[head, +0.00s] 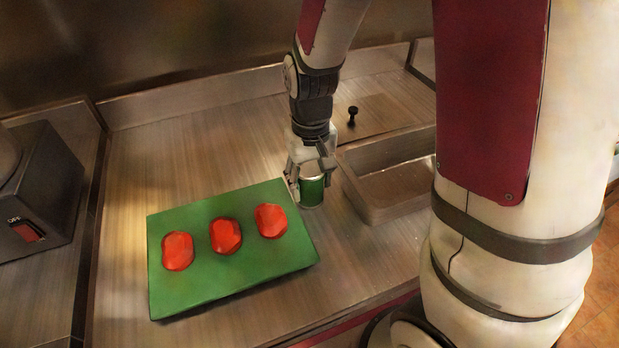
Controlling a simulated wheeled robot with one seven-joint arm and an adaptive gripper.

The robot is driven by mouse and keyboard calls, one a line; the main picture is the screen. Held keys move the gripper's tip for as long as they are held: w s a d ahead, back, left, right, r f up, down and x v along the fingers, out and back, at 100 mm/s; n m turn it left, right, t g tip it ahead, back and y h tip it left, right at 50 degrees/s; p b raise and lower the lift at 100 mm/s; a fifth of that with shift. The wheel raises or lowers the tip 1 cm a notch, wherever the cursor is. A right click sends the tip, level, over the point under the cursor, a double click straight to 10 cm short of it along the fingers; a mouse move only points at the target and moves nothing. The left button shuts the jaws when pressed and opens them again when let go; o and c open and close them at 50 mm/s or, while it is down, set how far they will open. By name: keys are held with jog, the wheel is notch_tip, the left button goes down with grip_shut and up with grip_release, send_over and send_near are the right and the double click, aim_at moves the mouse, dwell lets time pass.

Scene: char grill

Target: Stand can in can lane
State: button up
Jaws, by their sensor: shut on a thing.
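A green can (312,190) with a pale metal top is upright in my gripper (309,178). The gripper points down with its fingers shut around the can's sides. The can is just beyond the upper right corner of the green board and left of a metal tray. I cannot tell whether its base touches the counter. The metal tray (372,210) is a long open bin with low walls. No marking shows which place is the can lane.
A green board (232,278) with three red pieces (226,235) lies on the metal counter (140,185). A black knob (352,112) stands behind the tray. A dark appliance with an OFF switch (30,230) is at the left. Bare counter lies behind the board.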

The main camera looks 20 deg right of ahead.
jog(key=o, duration=1.1)
